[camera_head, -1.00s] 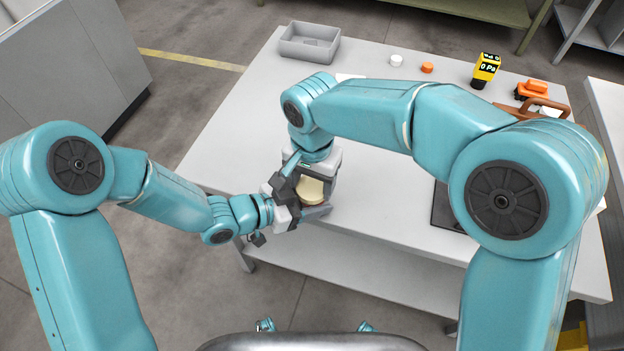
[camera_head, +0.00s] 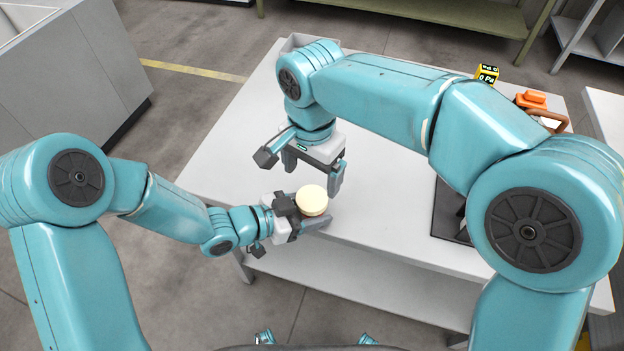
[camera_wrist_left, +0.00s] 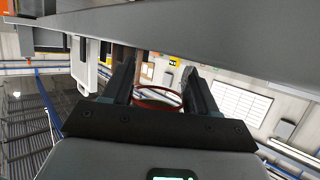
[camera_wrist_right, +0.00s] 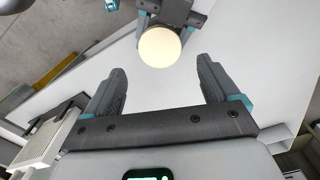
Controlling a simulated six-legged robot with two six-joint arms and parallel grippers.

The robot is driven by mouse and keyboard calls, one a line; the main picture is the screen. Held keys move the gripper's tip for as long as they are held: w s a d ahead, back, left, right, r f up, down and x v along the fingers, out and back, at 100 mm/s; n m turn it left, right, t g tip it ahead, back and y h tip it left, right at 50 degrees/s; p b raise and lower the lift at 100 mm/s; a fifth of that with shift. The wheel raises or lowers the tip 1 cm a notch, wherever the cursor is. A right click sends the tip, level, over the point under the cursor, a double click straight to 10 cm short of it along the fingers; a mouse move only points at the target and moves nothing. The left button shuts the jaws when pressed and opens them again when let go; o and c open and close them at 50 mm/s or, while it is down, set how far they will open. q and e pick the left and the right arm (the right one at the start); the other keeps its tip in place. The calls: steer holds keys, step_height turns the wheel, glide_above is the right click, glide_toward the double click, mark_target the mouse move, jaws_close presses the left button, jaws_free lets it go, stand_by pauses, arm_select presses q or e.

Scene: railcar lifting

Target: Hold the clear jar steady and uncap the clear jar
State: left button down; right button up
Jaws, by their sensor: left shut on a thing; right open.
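The clear jar shows mostly as its round cream lid (camera_head: 312,200), near the table's front edge; the body below is hidden in the head view. My left gripper (camera_head: 296,220) is shut on the jar below the lid. In the left wrist view a see-through, reddish-rimmed round shape (camera_wrist_left: 158,98), apparently the jar, sits between the fingers. My right gripper (camera_head: 303,165) is open and empty, pointing down above and behind the lid, apart from it. In the right wrist view the lid (camera_wrist_right: 160,46) lies beyond the open fingertips.
The white table (camera_head: 225,140) is clear left of the grippers. A grey bin (camera_head: 295,42) at the back is mostly hidden by my right arm. A yellow-black gauge block (camera_head: 487,75) and an orange item (camera_head: 531,100) stand at back right. A dark tray (camera_head: 447,215) lies to the right.

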mark_target(312, 198)
steer(key=shift+r+m, duration=0.35)
steer(key=shift+m, duration=0.15)
step_height(312, 198, down, 8)
steer(key=shift+r, duration=0.1)
steer(key=c, duration=1.1)
steer(key=n, duration=0.3)
steer(key=o, duration=1.2)
steer(key=shift+r, duration=2.35)
arm_select(q)
steer(key=shift+c, duration=1.1)
jaws_free()
